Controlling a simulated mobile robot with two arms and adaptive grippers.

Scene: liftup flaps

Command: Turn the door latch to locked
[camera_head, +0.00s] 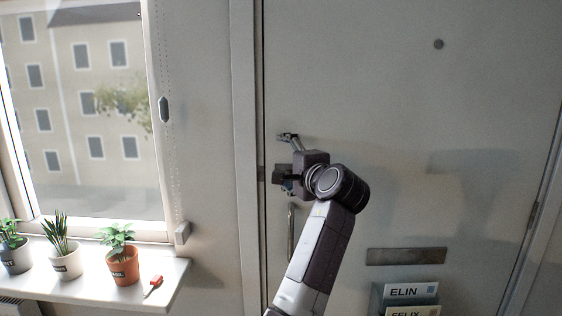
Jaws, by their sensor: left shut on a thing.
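The door (380,90) is a large pale panel and looks closed in its frame. My left gripper (284,158) is at the door's left edge, above the long vertical door handle (291,232). It is shut on the door latch. The gripper and its wrist hide most of the latch, so I cannot tell which way it is turned. My right gripper is not in view.
A window with a sill (165,285) is at the left. On it stand several potted plants, one in an orange pot (123,267), and a small red object (155,281). A mail slot (406,256) and a card holder (376,300) are low on the door.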

